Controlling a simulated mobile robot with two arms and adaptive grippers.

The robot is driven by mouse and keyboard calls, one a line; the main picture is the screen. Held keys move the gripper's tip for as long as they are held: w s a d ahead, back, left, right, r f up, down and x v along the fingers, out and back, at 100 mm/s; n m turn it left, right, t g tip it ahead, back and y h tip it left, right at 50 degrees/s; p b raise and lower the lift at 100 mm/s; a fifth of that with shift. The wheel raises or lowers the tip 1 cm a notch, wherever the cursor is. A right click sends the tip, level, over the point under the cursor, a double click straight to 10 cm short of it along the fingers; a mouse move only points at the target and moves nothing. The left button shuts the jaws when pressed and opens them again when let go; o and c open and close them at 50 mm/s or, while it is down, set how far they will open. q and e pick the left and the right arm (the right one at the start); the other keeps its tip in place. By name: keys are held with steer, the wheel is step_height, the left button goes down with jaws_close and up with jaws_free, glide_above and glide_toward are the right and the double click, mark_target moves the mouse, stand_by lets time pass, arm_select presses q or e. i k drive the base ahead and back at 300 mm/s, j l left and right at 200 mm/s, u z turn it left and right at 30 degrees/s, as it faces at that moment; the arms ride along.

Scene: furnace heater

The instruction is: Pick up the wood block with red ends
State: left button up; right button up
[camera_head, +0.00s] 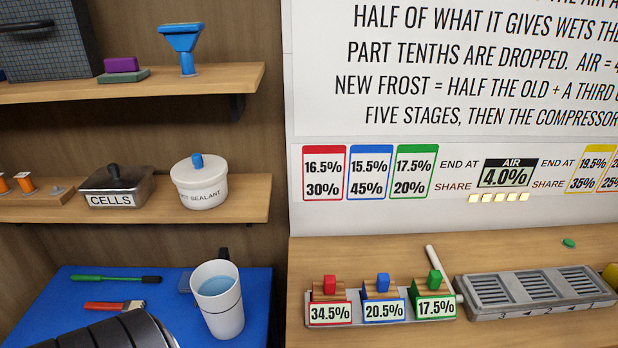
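A small wood block with a red upright piece on it (330,293) sits at the left of a short grey tray (352,296) on the right-hand wooden counter. A red-framed label reading 34.5% covers its front, so I cannot tell whether its ends are red. Similar wood blocks with a blue piece (382,291) labelled 20.5% and a green piece (434,288) labelled 17.5% stand to its right. Neither gripper is visible. A dark rounded part, probably of my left arm, shows at the bottom left, well left of the blocks.
A white cup (218,303) stands on a blue mat (262,290) with a green-handled tool (115,279) and a red-handled one (115,305). The counter's front left is clear.

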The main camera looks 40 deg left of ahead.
mark_target(330, 304)
steer(key=u, duration=0.75)
